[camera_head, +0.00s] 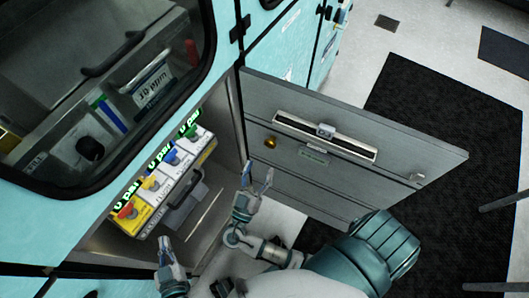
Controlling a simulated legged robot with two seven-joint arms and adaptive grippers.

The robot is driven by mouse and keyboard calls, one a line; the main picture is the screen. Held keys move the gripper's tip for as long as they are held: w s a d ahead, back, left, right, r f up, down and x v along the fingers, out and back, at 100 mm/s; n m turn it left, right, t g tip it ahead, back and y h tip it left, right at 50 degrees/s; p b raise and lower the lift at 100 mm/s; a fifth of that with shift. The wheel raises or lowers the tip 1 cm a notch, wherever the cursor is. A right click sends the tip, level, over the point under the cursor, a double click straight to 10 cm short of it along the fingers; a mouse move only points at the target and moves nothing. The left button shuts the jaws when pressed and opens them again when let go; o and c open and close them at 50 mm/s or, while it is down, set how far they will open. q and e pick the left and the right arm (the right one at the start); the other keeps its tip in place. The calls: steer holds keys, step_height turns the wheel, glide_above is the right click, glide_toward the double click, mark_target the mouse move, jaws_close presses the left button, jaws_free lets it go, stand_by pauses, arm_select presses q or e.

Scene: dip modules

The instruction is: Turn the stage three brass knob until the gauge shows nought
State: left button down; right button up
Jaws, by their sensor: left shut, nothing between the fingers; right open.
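A small brass-coloured knob (270,142) sits on the grey open door panel, below a long slotted bar. I cannot read a stage number on it. A row of modules in the open bay carries a red knob (126,211), a yellow knob (150,183), a blue knob (170,158) and a green knob (190,132). Green displays above them seem to read "0 psi", seen at a slant. My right gripper (258,178) is open and empty, below the brass-coloured knob and apart from it. My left gripper (165,246) is shut and empty, below the modules.
The open door panel (400,155) juts out to the right, with a small latch near its far end. A teal cabinet with a window (110,90) is at the left. A dark mat (440,120) covers the floor.

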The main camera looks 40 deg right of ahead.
steer(key=shift+v, duration=2.25)
